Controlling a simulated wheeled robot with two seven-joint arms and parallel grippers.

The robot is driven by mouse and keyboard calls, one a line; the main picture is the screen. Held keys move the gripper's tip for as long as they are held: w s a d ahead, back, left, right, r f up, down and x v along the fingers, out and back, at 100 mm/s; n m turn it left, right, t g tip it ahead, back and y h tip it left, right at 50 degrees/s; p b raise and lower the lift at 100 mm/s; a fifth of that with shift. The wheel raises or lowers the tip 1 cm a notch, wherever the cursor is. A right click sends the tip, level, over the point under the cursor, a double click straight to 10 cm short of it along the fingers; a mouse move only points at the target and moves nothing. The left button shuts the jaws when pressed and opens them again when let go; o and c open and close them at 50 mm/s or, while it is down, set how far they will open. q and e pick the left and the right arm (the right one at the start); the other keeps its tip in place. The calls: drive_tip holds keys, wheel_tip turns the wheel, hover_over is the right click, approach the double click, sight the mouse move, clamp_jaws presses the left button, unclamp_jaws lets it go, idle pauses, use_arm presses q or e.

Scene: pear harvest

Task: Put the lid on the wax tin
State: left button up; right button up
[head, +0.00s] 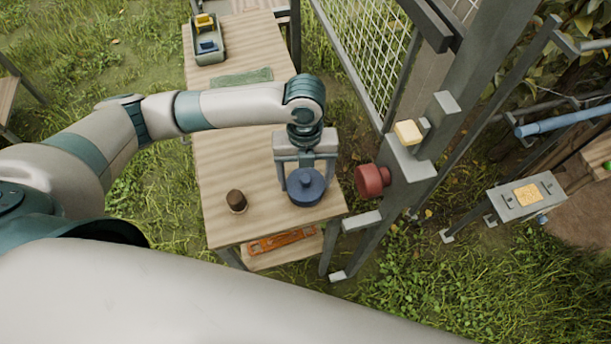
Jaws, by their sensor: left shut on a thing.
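My left gripper (306,172) points down over the near right part of the wooden table. Its two fingers are on either side of a round blue lid (305,188) with a small knob on top, and it is shut on this lid. The lid is at or just above the table's near right corner. Whether the wax tin is under the lid is hidden, and I cannot make out the tin apart from it. My right gripper is not in view.
A small dark brown pot (236,201) stands left of the lid on the table (225,165). A green cloth (242,77) and a grey-green tray (209,50) lie farther back. A grey gate post with a red knob (372,181) stands close on the right. An orange tool (282,240) lies on the lower shelf.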

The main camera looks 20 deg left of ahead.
sight(305, 178)
use_arm(q)
drive_tip(key=shift+f+b, duration=0.3)
drive_tip(key=shift+f, duration=0.3)
drive_tip(key=o, duration=0.7)
drive_tip(key=shift+o, duration=0.2)
drive_tip(key=shift+r, duration=0.1)
drive_tip(key=r+p, duration=0.4)
drive_tip(key=shift+w+a+r+p, duration=0.1)
drive_tip(key=shift+w+r+p, duration=0.15)
drive_tip(key=shift+r+p, duration=0.15)
drive_tip(key=r+p, duration=0.1)
drive_tip(key=r, duration=0.1)
drive_tip(key=r+p, duration=0.1)
drive_tip(key=p, duration=0.1)
drive_tip(key=shift+w+a+r+p, duration=0.1)
drive_tip(key=shift+w+r+p, duration=0.1)
drive_tip(key=shift+r+p, duration=0.15)
drive_tip(key=shift+w+r+p, duration=0.15)
drive_tip(key=shift+r+p, duration=0.65)
drive_tip(key=shift+r, duration=0.35)
